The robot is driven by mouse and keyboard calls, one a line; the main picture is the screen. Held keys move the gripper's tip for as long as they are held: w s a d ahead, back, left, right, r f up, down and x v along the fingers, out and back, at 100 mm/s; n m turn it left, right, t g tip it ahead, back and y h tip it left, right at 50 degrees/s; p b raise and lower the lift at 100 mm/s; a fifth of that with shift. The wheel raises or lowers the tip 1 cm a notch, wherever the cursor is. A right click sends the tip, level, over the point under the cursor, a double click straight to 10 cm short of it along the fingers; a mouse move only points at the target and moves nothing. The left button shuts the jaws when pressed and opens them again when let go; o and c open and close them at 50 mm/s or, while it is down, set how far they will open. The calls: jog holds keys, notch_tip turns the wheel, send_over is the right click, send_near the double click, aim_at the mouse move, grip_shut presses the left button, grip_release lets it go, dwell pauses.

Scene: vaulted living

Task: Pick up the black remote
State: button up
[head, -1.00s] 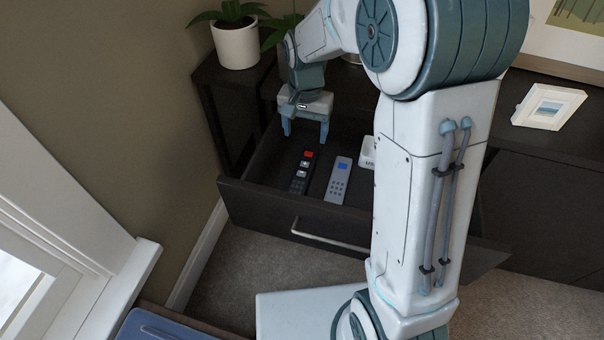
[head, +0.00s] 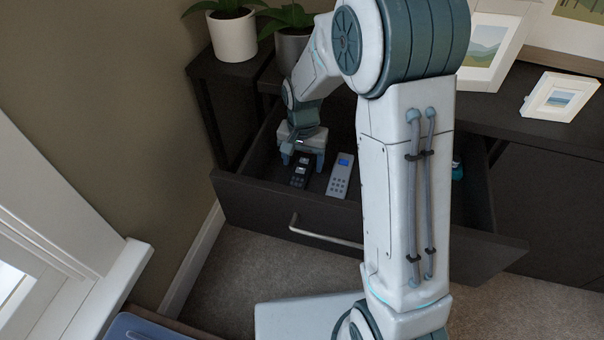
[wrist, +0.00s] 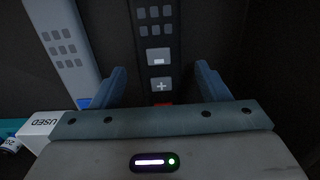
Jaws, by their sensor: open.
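The black remote (head: 299,176) lies in the open drawer, its far end hidden under my gripper in the head view. In the wrist view the black remote (wrist: 157,40) runs between my two fingers, with grey buttons and a bit of red near the palm. My gripper (head: 302,160) points down into the drawer over the remote. Its fingers (wrist: 160,84) are open, one on each side of the remote, with a gap on both sides.
A grey remote (head: 340,176) lies just right of the black one; it also shows in the wrist view (wrist: 66,45). A white box marked "USED" (wrist: 38,126) is nearby. The drawer front (head: 255,205) and dark side walls enclose the space. Potted plants (head: 233,38) stand above.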

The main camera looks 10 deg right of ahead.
jog(key=shift+f, duration=0.7)
jog(key=c, duration=1.1)
jog(key=shift+c, duration=0.2)
jog(key=shift+r, duration=0.2)
